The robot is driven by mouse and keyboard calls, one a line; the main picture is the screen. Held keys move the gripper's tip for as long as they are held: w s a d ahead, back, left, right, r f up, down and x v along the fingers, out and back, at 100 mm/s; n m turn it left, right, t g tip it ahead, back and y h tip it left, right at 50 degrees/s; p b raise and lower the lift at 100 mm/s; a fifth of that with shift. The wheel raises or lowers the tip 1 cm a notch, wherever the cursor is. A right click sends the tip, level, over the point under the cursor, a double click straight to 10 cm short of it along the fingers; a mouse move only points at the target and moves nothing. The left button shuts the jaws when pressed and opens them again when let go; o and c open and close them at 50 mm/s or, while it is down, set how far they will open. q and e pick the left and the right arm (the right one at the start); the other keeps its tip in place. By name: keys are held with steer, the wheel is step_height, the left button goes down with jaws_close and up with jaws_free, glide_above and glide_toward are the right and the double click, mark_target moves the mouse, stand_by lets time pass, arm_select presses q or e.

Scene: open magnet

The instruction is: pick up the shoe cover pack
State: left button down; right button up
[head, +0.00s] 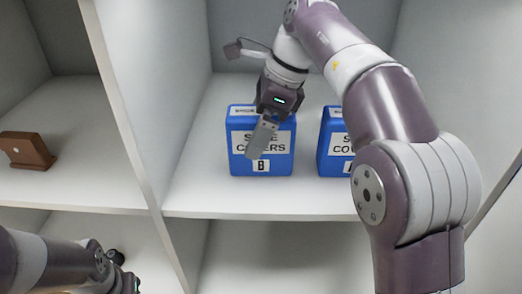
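A blue shoe cover pack (240,164) with a white label and a "B" stands upright on the middle shelf. A second blue shoe cover pack (328,157) stands to its right, partly hidden behind my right arm. My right gripper (262,138) is over the front of the left pack, pointing down, with a grey finger across its label. I cannot tell whether it touches the pack or how far its fingers are apart. My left gripper (126,280) is low at the left, mostly cut off by the bottom edge.
White shelf dividers (130,110) separate the compartments. A brown wooden object (27,150) lies in the left compartment. The shelf (195,190) is bare left of the packs. Lower compartments open below.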

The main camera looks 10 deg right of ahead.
steer(key=shift+r, duration=0.15)
steer(key=shift+f, duration=0.3)
stand_by(0.4)
steer(key=shift+c, duration=0.3)
steer(key=c, duration=1.2)
steer(key=shift+r, duration=0.1)
